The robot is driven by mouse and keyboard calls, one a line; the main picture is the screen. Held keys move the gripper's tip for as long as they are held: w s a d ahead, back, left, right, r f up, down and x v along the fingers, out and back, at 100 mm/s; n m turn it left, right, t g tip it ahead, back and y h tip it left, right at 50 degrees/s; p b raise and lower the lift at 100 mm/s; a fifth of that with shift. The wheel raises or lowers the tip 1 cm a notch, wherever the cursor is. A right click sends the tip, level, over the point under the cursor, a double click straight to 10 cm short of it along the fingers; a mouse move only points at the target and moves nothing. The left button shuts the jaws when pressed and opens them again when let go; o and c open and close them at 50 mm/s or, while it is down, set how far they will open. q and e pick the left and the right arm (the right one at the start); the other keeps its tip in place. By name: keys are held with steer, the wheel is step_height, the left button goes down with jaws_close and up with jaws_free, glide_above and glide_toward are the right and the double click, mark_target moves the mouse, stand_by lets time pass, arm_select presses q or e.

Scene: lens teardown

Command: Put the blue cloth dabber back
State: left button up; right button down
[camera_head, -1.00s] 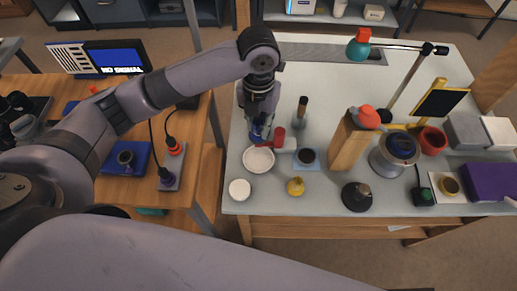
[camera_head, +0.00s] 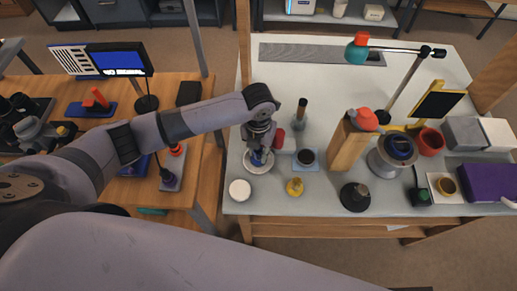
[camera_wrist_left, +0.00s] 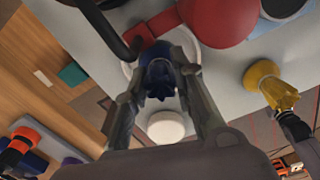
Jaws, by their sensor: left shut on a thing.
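The blue cloth dabber (camera_wrist_left: 158,75) is held between the two fingers of my left gripper (camera_wrist_left: 163,100), with its frilled end showing in the left wrist view. In the head view my left gripper (camera_head: 257,150) points down over a shallow white dish (camera_head: 258,171), and the blue dabber (camera_head: 257,158) shows at the fingertips, over or inside the dish. The white dish (camera_wrist_left: 190,44) lies behind the dabber in the left wrist view. I cannot tell whether the dabber touches it.
A white round lid (camera_head: 240,190) stands just in front of the dish. A red-ended tool (camera_head: 279,138), a dark pot on a blue pad (camera_head: 307,157) and a yellow brush-like piece (camera_head: 295,187) are close on the right. A wooden block (camera_head: 346,146) stands farther right. The back middle is clear.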

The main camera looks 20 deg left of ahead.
arm_select(q)
steer(key=shift+f, duration=0.15)
steer(key=o, duration=1)
step_height(320, 180, up, 12)
steer(key=shift+r+b, duration=0.2)
steer(key=shift+b, duration=0.7)
